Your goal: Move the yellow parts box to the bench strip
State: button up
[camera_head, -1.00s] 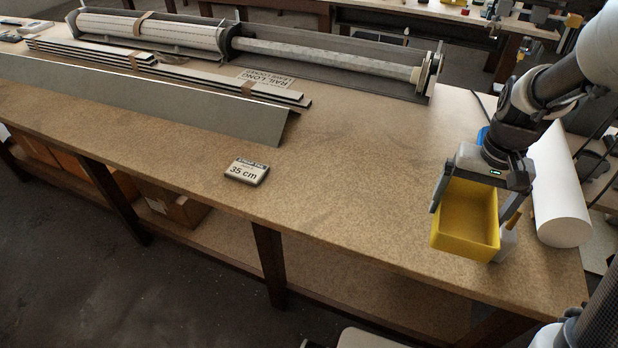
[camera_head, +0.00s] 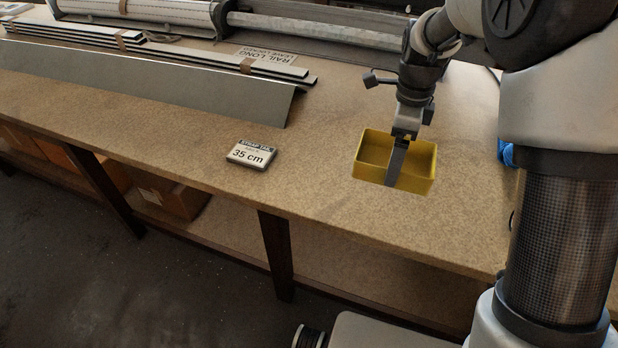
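The yellow parts box (camera_head: 368,172) is upright over the right part of the bench (camera_head: 320,215), its open top facing up. My gripper (camera_head: 397,158) comes down over it from above. One finger shows across the near side of the box, with its tip at the near wall. The other finger is hidden. The gripper appears shut on the box. I cannot tell whether the box's underside touches the bench. No separate marked strip shows on the bench.
Long profiles (camera_head: 160,85) and the roller assembly (camera_head: 300,30) fill the back left. The bench's front edge (camera_head: 370,247) is close in front. My arm blocks the right side.

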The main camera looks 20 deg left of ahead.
jog(key=shift+a, duration=0.1)
jog(key=shift+f, duration=0.25)
notch_tip(320, 180, down, 10)
jog(key=shift+r+b, duration=0.2)
jog(key=shift+b, duration=0.15)
